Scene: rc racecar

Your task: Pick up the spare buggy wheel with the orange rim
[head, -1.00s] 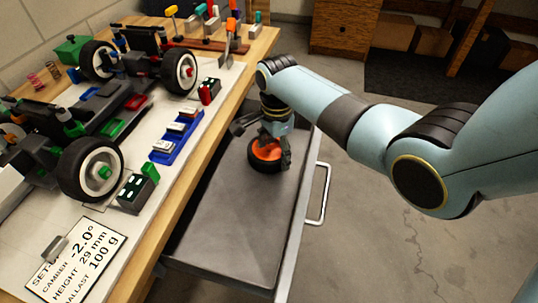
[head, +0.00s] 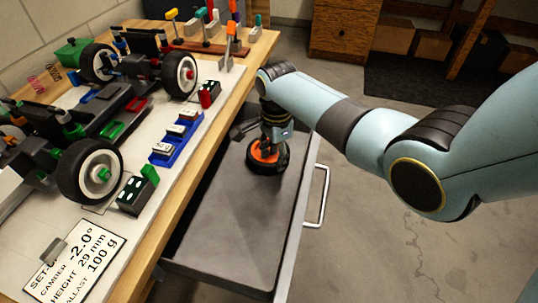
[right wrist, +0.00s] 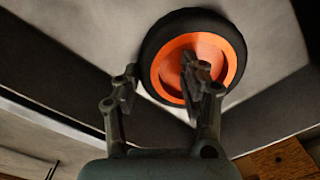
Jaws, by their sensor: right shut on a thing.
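The spare wheel (head: 264,154), with a black tyre and an orange rim, is in the open grey drawer. It also shows in the right wrist view (right wrist: 210,44). My right gripper (head: 276,139) is over the wheel, shut on one side of it. In the right wrist view my right gripper (right wrist: 160,70) has one finger over the orange rim and the other outside the tyre. Whether the wheel's underside touches the drawer floor is hard to tell. My left gripper is in no view.
The grey drawer (head: 225,225) is otherwise mostly bare and has a handle (head: 320,195) on its right. The wooden bench (head: 190,185) runs along its left. A buggy (head: 110,115), blue tray (head: 178,138) and set-up card (head: 75,262) are on the bench.

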